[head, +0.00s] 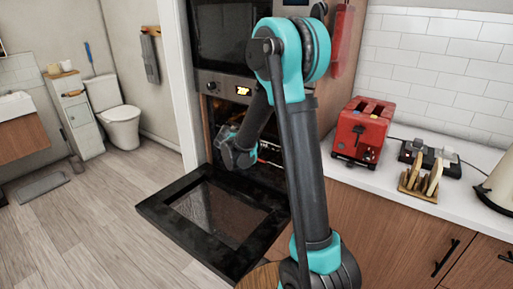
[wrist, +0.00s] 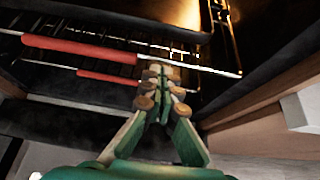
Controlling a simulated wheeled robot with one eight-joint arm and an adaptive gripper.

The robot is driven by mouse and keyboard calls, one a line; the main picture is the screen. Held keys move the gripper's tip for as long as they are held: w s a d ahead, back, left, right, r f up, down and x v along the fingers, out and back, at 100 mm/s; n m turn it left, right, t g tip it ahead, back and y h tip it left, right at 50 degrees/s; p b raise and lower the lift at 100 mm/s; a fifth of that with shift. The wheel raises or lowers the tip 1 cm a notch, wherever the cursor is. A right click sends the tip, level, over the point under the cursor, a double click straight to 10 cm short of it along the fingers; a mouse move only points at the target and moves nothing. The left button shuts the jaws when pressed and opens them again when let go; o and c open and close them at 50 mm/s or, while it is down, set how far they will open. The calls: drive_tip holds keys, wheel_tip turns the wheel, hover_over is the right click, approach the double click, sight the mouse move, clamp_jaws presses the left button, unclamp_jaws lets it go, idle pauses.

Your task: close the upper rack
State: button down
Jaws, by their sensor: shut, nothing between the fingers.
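The lower oven's cavity (head: 225,108) is open, lit inside, with its door (head: 160,207) folded down flat. In the wrist view, two rack bars with red sleeves cross the oven front: a larger red one (wrist: 75,46) and a smaller red one (wrist: 100,76). I cannot tell for sure which is the upper rack. My gripper (wrist: 158,72) is shut and empty, its fingertips at the bars near the oven mouth; contact is unclear. In the head view my arm hides most of the racks and the fingertips.
The dropped door sticks out over the floor in front of the oven. A second oven door (head: 224,38) above is shut. To the right, a counter holds a red toaster (head: 362,130) and a toast rack (head: 420,181). The floor (head: 85,225) to the left is clear.

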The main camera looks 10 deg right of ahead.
sight(271, 139)
drive_tip(key=shift+w+d, duration=0.3)
drive_tip(key=shift+d, duration=0.05)
drive_tip(key=w+d, duration=0.3)
drive_tip(key=shift+w+d, duration=0.35)
drive_tip(key=shift+d, duration=0.05)
drive_tip(key=shift+a, duration=0.1)
